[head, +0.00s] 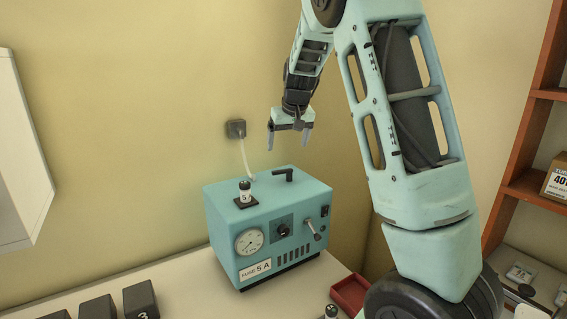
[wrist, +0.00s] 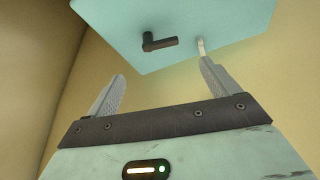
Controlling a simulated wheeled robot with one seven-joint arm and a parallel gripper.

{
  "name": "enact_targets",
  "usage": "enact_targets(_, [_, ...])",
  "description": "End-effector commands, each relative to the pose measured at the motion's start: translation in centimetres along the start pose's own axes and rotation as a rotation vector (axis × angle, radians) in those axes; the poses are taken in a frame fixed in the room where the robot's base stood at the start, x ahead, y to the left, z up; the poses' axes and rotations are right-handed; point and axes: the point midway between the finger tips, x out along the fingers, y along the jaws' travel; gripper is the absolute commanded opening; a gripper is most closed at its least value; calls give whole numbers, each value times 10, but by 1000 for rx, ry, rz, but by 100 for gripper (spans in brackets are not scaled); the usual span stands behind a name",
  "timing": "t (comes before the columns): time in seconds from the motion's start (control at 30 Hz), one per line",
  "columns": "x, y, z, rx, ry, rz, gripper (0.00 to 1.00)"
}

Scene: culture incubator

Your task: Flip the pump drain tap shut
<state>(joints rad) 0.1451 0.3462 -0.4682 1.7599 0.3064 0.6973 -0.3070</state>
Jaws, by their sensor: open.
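The pump is a teal box (head: 262,228) on the pale bench, with a round gauge (head: 249,240) and a "5 A" label on its front. A dark L-shaped handle (head: 284,174) stands on its top near the back; it also shows in the wrist view (wrist: 160,43). A small lever with a pale end (head: 314,231) sticks out of the front's right side. I cannot tell for sure which of these is the drain tap. My gripper (head: 288,147) is open and empty, above the top handle and apart from it. In the wrist view both fingers (wrist: 162,70) are spread.
Dark blocks (head: 140,299) lie front left, a red tray (head: 349,293) front right. Orange shelves (head: 520,150) stand at right.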

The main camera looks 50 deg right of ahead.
Motion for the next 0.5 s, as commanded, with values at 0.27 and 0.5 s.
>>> enact_targets(0.27, [57, 1, 1, 1, -6, 2, 87])
enact_targets(0.5, [91, 0, 0, 1, -1, 1, 87])
